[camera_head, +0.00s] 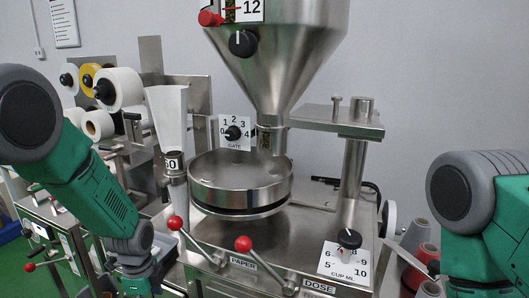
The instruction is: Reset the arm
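The teabag packing machine has a steel hopper (278,60), a round steel dosing pan (240,178) and two red-knobbed levers, one by the PAPER label (243,264) and one further left.
Dials labelled GATE (235,133) and CUP ML (342,262) sit on the machine. Paper rolls (122,88) stand at the left, beside a white paper funnel (168,115). Thread cones (420,262) stand between the machine and my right arm. The DOSE label (319,288) is at the front edge.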

